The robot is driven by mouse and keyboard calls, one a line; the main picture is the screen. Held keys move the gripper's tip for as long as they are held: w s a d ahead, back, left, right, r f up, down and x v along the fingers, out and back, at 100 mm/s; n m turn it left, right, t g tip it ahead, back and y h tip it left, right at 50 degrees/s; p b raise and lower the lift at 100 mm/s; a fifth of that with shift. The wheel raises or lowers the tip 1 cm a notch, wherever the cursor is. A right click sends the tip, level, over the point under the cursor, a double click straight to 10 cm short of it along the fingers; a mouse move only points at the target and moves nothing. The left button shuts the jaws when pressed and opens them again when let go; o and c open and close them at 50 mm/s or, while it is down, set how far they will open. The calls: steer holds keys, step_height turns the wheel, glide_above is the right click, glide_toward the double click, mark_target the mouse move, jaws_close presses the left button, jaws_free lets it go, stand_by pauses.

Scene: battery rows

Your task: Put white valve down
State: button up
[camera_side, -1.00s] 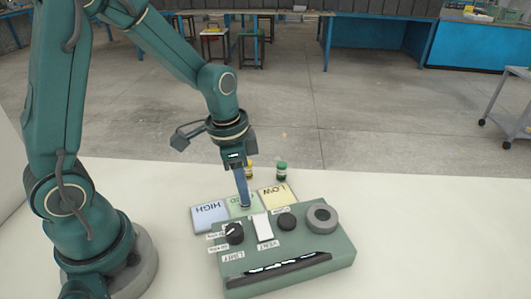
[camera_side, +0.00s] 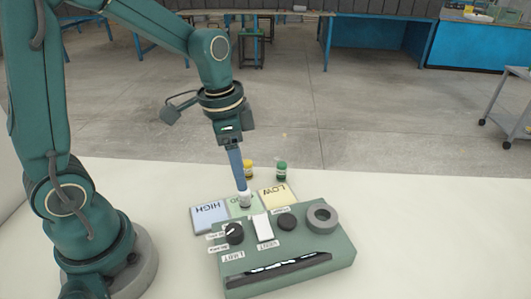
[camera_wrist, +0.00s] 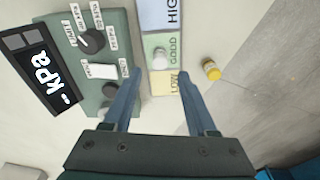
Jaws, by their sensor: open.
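The white valve (camera_side: 245,199) stands upright on the green middle card (camera_side: 235,213), which reads GOOD in the wrist view. It also shows in the wrist view (camera_wrist: 160,58), lying between the lines of the two fingers. My gripper (camera_side: 241,188) is just above the valve with its fingers pointing down. In the wrist view the gripper (camera_wrist: 158,75) is open, with a wide gap between the fingers and nothing held.
The blue HIGH card (camera_side: 209,217) and yellow LOW card (camera_side: 275,197) flank the green one. A green panel (camera_side: 335,255) with knobs and a display stands in front. A yellow bottle (camera_side: 249,170) and green bottle (camera_side: 282,171) stand behind. Table at right is clear.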

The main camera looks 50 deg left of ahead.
step_height(320, 180, up, 6)
steer(key=r, duration=0.1)
steer(key=s+d+n+t, duration=0.1)
steer(key=s+n+t, duration=0.3)
steer(key=s, duration=0.5)
steer(key=shift+s+d+n+y, duration=0.25)
steer(key=shift+n+y, duration=0.15)
steer(key=shift+n, duration=0.6)
